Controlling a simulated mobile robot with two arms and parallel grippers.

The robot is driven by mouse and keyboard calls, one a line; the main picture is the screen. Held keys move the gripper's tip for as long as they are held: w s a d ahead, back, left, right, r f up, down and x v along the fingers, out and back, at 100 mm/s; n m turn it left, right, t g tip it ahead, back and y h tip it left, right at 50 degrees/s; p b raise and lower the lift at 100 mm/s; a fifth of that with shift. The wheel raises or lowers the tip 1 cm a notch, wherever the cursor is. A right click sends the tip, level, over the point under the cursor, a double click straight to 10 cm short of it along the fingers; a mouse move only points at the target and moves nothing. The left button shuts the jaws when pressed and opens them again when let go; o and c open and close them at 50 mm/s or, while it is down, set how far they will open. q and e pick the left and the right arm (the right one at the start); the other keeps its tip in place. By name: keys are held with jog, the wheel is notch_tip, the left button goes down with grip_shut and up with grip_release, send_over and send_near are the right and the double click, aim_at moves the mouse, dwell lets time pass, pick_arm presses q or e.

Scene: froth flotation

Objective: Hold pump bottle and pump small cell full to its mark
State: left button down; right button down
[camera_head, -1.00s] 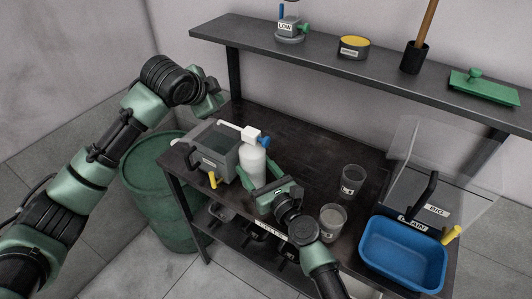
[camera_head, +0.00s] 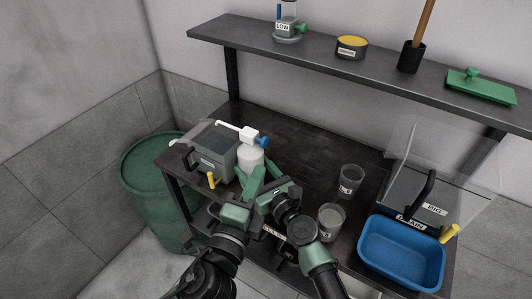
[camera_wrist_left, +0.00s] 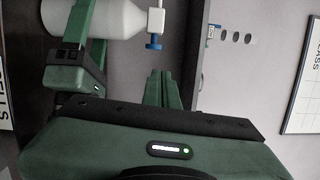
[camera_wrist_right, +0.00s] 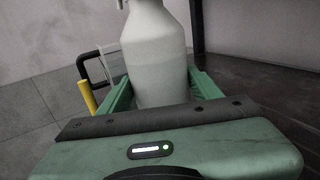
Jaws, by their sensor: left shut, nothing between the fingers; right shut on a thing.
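The white pump bottle (camera_head: 250,158) stands upright on the table, with a white pump head (camera_head: 249,133) and a blue part (camera_head: 263,142) at its right. Its spout reaches left over the small grey cell (camera_head: 222,160). My right gripper (camera_wrist_right: 155,92) is shut around the bottle's body. My left gripper (camera_head: 257,177) is shut and empty, in front of the bottle and close beside the right gripper. In the left wrist view its fingers (camera_wrist_left: 164,78) are together below the blue part (camera_wrist_left: 154,43). The cell's liquid level and mark cannot be made out.
Two clear beakers (camera_head: 351,180) (camera_head: 331,219) stand right of my grippers. A blue tub (camera_head: 402,253) and a big cell (camera_head: 430,195) are at the right. A shelf (camera_head: 310,52) runs above the back. A green drum (camera_head: 150,185) stands left of the table.

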aim_at(261, 143)
pick_arm(q)
jog(key=shift+g, duration=0.4)
jog(key=s, duration=0.1)
jog(key=s+d, duration=0.1)
jog(key=s+f, duration=0.1)
jog(key=shift+s+d, duration=0.25)
jog(key=shift+s, duration=0.1)
jog(key=shift+w, duration=0.1)
jog(key=w, duration=1.1)
jog(key=shift+w+d, duration=0.3)
jog(key=shift+d, duration=0.15)
jog(key=shift+w+a+n, duration=0.3)
jog(key=shift+w+a, duration=0.4)
jog(key=shift+a, duration=0.3)
